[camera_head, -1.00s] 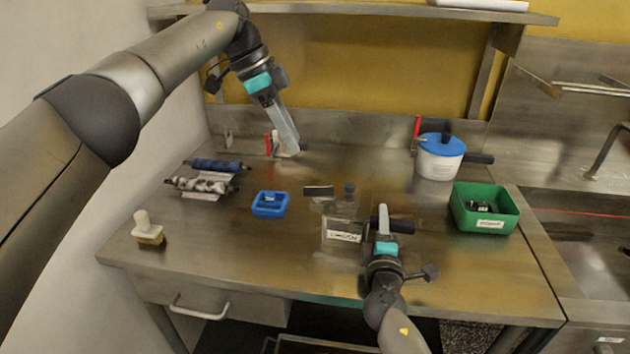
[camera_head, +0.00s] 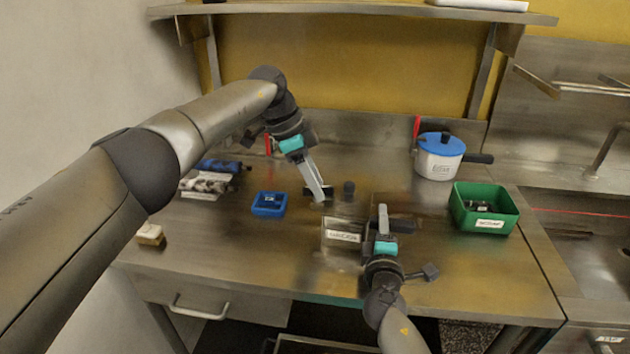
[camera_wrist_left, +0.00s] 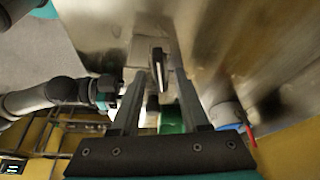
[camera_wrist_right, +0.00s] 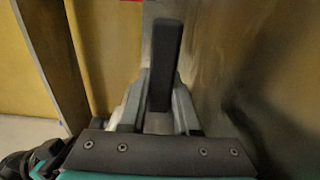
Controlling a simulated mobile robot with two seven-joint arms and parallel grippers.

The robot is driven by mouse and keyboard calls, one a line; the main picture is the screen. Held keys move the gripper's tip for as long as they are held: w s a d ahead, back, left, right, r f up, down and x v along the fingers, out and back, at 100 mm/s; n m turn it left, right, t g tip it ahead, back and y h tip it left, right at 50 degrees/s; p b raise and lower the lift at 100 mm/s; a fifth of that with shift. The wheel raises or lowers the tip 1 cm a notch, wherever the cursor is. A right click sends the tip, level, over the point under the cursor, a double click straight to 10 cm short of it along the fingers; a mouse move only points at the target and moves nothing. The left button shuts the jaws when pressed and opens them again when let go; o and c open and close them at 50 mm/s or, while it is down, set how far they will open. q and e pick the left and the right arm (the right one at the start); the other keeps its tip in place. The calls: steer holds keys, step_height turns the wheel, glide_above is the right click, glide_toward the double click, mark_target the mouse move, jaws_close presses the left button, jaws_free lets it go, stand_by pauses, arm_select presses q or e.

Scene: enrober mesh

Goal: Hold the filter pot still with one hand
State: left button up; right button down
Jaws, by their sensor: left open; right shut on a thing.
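A shiny steel pot (camera_head: 333,226) with a white front label stands mid-table; I take it as the filter pot, though the label is too blurred to read. My left gripper (camera_head: 322,193) is open at the pot's back left. In the left wrist view a small dark piece (camera_wrist_left: 157,60) appears between its fingers; I cannot tell whether they touch it.
A white pot with a blue lid (camera_head: 441,144) stands at the back right, behind a green bin (camera_head: 508,218). A blue tray (camera_head: 269,205) lies left of the pot.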

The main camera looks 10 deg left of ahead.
arm_select(q)
jaws_close()
stand_by(0.3)
stand_by(0.3)
